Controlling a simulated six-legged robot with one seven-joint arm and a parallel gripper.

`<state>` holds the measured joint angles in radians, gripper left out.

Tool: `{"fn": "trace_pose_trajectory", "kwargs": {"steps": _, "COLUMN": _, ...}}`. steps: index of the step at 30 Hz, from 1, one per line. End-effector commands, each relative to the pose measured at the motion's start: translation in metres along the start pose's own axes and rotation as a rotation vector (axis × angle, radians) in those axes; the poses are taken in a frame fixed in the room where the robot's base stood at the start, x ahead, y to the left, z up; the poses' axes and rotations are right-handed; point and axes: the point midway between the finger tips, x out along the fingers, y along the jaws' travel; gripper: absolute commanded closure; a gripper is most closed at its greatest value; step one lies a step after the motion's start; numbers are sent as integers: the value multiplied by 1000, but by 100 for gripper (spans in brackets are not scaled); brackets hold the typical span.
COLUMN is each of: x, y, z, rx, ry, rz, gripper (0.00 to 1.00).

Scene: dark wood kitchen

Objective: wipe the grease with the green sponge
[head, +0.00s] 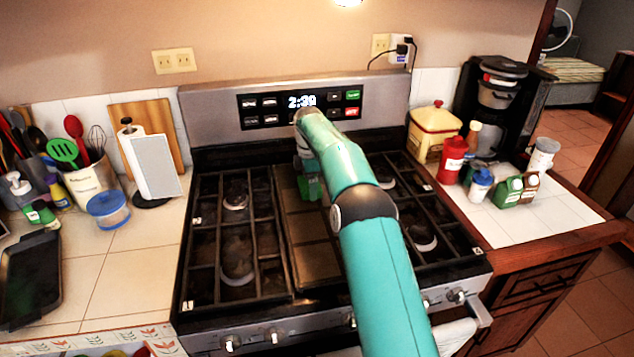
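My teal arm reaches over the stove, and my gripper (307,178) points down at the back of its middle section. The green sponge (309,188) shows at the end of my gripper, which appears shut on it. My arm hides part of the fingers and sponge. The sponge is low over the centre griddle plate (313,258); I cannot tell whether it touches. The grease cannot be told apart clearly from the dark, stained stovetop.
Raised black grates (237,240) flank the centre plate. The control panel (303,107) rises behind. On the left counter are a paper towel holder (155,168), utensils and a blue-lidded container (108,210). Bottles, including a red one (453,160), and a coffee maker (495,95) stand right.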

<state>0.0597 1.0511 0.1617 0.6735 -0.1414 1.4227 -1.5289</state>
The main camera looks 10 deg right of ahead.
Motion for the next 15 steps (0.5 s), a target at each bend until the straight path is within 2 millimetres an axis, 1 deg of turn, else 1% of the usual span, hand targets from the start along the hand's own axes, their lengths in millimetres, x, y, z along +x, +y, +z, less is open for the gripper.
{"fn": "trace_pose_trajectory", "kwargs": {"steps": 1, "x": 2, "y": -1, "z": -6, "rx": -4, "ry": 3, "rz": -5, "gripper": 37}}
{"fn": "trace_pose_trajectory", "kwargs": {"steps": 5, "x": 2, "y": -1, "z": -5, "rx": -3, "ry": 3, "rz": -5, "gripper": 37}}
{"fn": "trace_pose_trajectory", "kwargs": {"steps": 15, "x": 0, "y": 0, "z": 23, "rx": 1, "ry": 0, "rz": -3, "gripper": 37}}
